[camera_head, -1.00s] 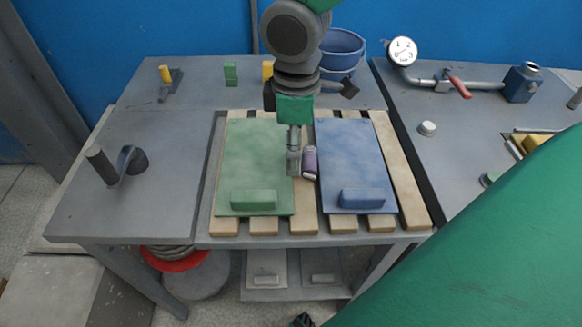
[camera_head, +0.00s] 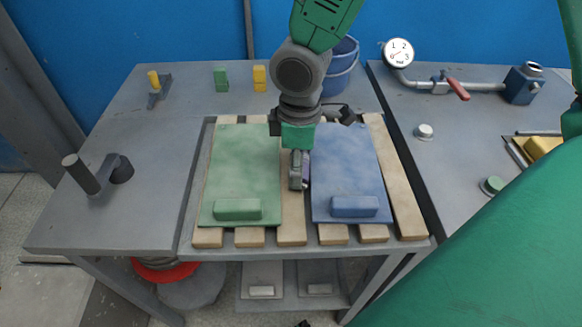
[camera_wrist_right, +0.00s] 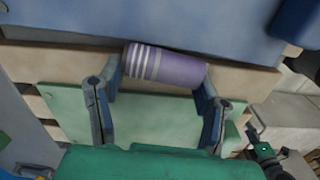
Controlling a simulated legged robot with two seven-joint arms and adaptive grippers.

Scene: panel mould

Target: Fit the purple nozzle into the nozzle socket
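The purple nozzle (camera_head: 306,170) lies on the wooden slats between the green and blue panels. It shows clearly with white bands in the right wrist view (camera_wrist_right: 168,66). My right gripper (camera_wrist_right: 160,72) is open, pointing down, with one finger near each end of the nozzle; I cannot tell whether they touch it. It also shows in the head view (camera_head: 299,185), partly hiding the nozzle. A dark piece at the bottom edge of the head view may be my left gripper (camera_head: 304,323); its fingers cannot be made out. I cannot tell which fitting is the nozzle socket.
The green panel (camera_head: 240,175) and blue panel (camera_head: 350,165) carry raised blocks. A blue bucket (camera_head: 341,68) stands behind my right wrist. On the right table are a gauge (camera_head: 398,52), a red-handled valve (camera_head: 457,88) and a blue block (camera_head: 524,84).

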